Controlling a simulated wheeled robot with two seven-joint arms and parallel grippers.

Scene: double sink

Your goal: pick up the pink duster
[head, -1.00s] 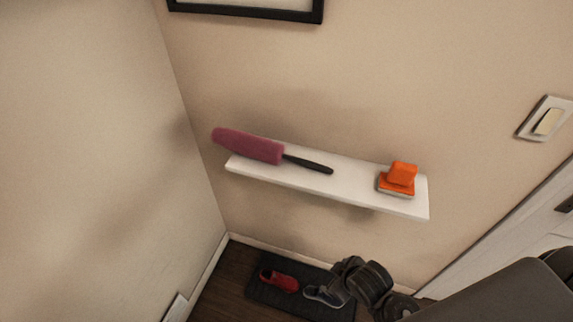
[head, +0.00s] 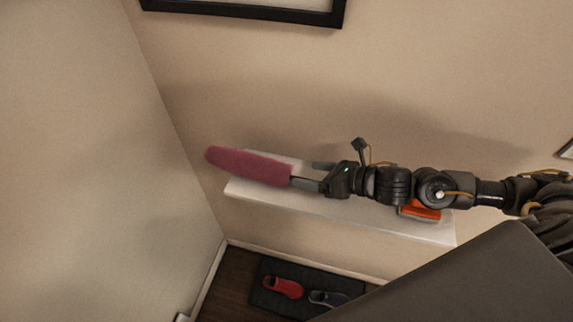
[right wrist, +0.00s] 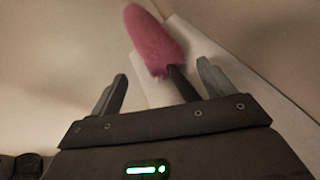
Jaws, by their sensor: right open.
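The pink duster (head: 248,166) lies on the white wall shelf (head: 330,207), its fluffy head at the left end of the shelf. Its dark handle is mostly hidden by my right gripper (head: 308,175) in the head view. In the right wrist view the pink duster (right wrist: 153,40) points away from my right gripper (right wrist: 160,85). Its black handle runs back between the two spread fingers, closer to the right finger. The gripper is open and does not hold the handle. My left gripper is not in view.
An orange brush-like object (head: 422,211) sits at the shelf's right end, partly behind my right arm. A dark mat (head: 300,303) with a red shoe (head: 283,287) and a dark shoe (head: 327,298) lies on the floor below. A framed picture (head: 250,17) hangs above.

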